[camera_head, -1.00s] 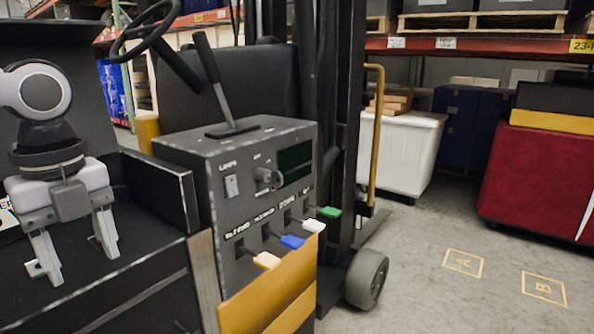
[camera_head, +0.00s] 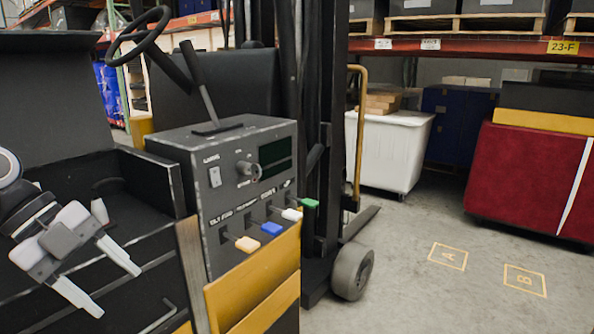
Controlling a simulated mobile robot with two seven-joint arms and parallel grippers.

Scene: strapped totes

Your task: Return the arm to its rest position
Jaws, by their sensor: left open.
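My left gripper (camera_head: 110,288) is at the lower left of the head view, tilted, with its two fingers spread apart and nothing between them. It is over the dark tray-like body at the left of the forklift and apart from the control box (camera_head: 208,205). My right gripper is not in view.
The control box carries a tall lever (camera_head: 200,90), a knob, a switch and several coloured levers. A steering wheel (camera_head: 140,38) is behind it. A white bin (camera_head: 392,155) and a red strapped tote (camera_head: 520,180) stand at the right. The floor around mark A (camera_head: 448,256) and mark B (camera_head: 525,281) is clear.

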